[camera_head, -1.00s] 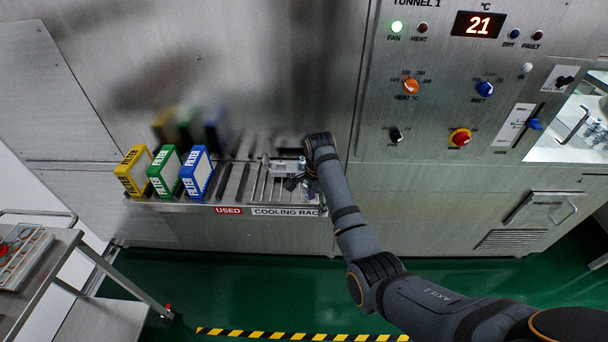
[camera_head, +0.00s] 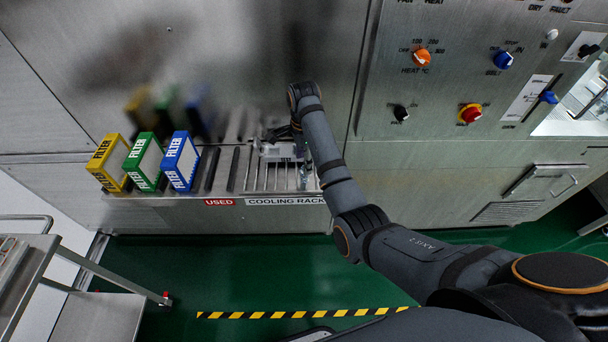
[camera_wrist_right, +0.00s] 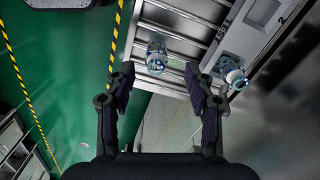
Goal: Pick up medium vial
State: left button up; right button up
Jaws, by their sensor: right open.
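A small clear vial with a blue part (camera_wrist_right: 156,55) stands among the bars of the cooling rack, between and just beyond my right fingertips in the wrist view. In the head view a small clear vial (camera_head: 303,177) shows at the rack's right part. A second blue-and-clear vial (camera_wrist_right: 235,77) is at the end of a grey holder marked 2, beside my right finger. I cannot tell by size which is the medium one. My right gripper (camera_wrist_right: 158,80) is open and empty; in the head view its arm largely hides it (camera_head: 285,133). My left gripper is out of view.
The cooling rack (camera_head: 262,185) is a barred shelf on the steel washer front. Yellow (camera_head: 108,163), green (camera_head: 144,162) and blue (camera_head: 181,161) filters stand at its left, in the used part. A steel cart (camera_head: 90,310) stands at lower left.

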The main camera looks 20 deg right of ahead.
jog(key=shift+s+d+f+p, duration=0.1)
jog(key=shift+s+f+p, duration=0.1)
jog(key=shift+f+p, duration=0.3)
jog(key=shift+s+f+p, duration=0.2)
jog(key=shift+f+p, duration=0.1)
jog(key=shift+f, duration=0.35)
notch_tip(320, 180, down, 2)
jog(key=shift+w+f, duration=0.1)
jog(key=shift+f, duration=0.15)
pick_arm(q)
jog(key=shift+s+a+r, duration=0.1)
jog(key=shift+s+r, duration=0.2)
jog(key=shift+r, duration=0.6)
pick_arm(e)
jog(key=c, duration=0.9)
